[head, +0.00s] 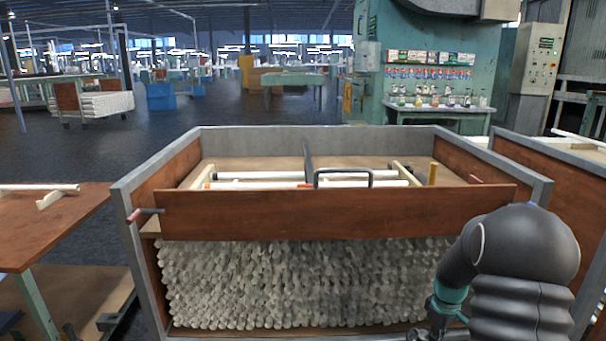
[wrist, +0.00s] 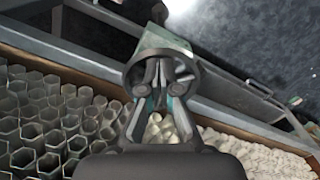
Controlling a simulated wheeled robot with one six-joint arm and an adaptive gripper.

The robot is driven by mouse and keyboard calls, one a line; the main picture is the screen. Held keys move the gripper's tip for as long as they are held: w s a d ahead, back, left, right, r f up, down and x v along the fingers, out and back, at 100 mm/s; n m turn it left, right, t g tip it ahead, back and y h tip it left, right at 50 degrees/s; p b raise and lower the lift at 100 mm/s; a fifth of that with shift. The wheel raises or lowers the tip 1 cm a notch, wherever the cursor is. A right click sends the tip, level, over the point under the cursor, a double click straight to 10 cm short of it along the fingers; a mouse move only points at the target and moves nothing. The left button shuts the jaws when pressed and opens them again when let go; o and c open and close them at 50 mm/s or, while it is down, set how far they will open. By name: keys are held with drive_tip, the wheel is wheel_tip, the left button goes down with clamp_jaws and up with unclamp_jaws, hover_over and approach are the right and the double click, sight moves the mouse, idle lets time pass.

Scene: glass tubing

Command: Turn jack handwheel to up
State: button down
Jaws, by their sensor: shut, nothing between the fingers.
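I cannot clearly identify a jack handwheel in either view. My gripper (wrist: 160,75) is shut and empty in the middle of the wrist view. A dark curved shape shows around its fingertips there, and I cannot tell whether it is part of the gripper or a wheel. In the head view my gripper (head: 437,318) is low at the right, partly cut off, in front of the crate. A red-ended handle (head: 133,216) on a dark rod sticks out at the crate's left side.
A grey-framed crate (head: 146,283) with a brown front board (head: 335,213) holds stacked glass tubes (head: 300,285). White tubes lie across its top. A brown table (head: 50,225) stands left. A green machine (head: 440,45) stands behind. Tubes (wrist: 45,120) fill the wrist view's lower left.

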drive_tip(key=shift+w+d, duration=0.15)
drive_tip(key=shift+d, duration=0.2)
drive_tip(key=shift+s+d, duration=0.15)
drive_tip(key=shift+s, duration=0.2)
drive_tip(key=shift+r+p, duration=2)
drive_tip(key=shift+r, duration=1.1)
drive_tip(key=shift+f, duration=0.1)
